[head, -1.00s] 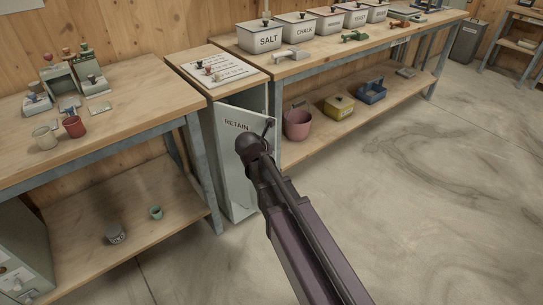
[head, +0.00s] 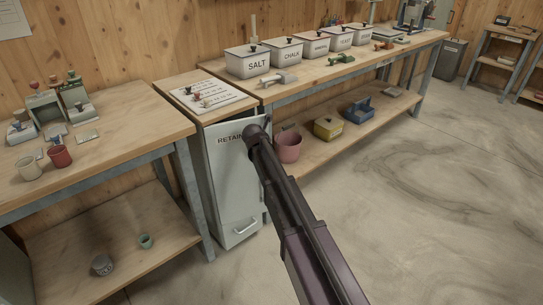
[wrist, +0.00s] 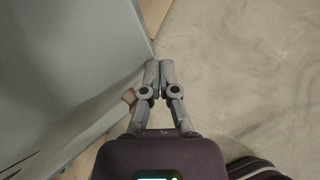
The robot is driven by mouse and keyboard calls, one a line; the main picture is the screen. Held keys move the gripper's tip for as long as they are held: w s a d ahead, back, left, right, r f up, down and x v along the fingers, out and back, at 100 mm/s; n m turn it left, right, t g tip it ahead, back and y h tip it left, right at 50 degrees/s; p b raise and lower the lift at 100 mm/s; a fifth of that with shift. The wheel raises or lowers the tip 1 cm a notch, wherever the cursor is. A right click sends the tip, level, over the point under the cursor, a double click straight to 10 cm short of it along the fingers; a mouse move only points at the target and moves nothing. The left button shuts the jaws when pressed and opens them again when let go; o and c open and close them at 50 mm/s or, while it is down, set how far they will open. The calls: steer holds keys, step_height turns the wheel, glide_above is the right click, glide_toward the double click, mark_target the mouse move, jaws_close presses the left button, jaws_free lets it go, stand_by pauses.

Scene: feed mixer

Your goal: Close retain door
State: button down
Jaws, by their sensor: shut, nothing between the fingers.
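The left workbench (head: 100,145) holds cups and small devices. The right bench (head: 340,75) carries labelled tins, with a pink bucket (head: 289,147), a yellow box (head: 329,127) and a blue caddy (head: 359,108) on its lower shelf. The floor (head: 430,210) at right is clear.

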steer(key=w+a, duration=0.3)
steer(key=w, duration=0.4)
steer(key=shift+w, duration=0.2)
steer(key=s+d+r+p, duration=0.7)
steer(key=s, duration=0.2)
stand_by(1.0)
